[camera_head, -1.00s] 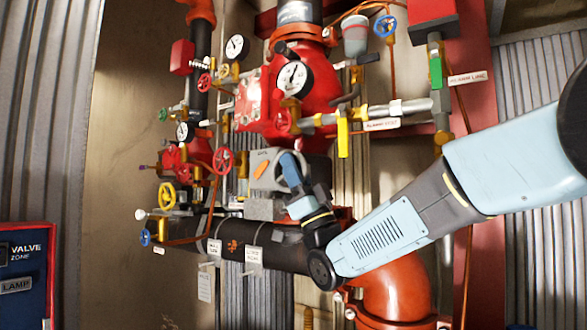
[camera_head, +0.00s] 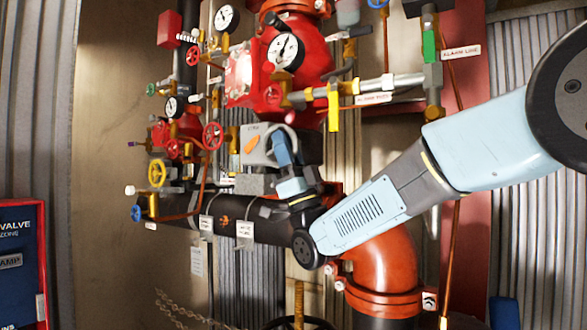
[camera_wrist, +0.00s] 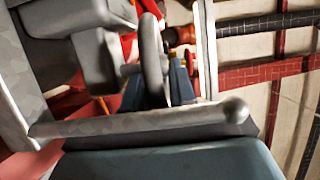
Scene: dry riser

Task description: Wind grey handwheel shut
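The grey handwheel (camera_wrist: 153,60) shows nearly edge-on in the wrist view, its rim upright in the middle. My gripper (camera_wrist: 158,88) has one blue finger on each side of the rim, close against it, and looks shut on it. In the head view my gripper (camera_head: 284,150) is in front of the grey valve gearbox (camera_head: 255,147), which carries an orange mark.
A light grey bar (camera_wrist: 130,125) crosses close in front of my wrist camera. A black pipe (camera_head: 270,224) runs below my gripper into an orange elbow (camera_head: 378,270). Gauges, small coloured handwheels and a red valve body (camera_head: 300,60) crowd above. A dark wheel (camera_head: 298,322) shows at the bottom edge.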

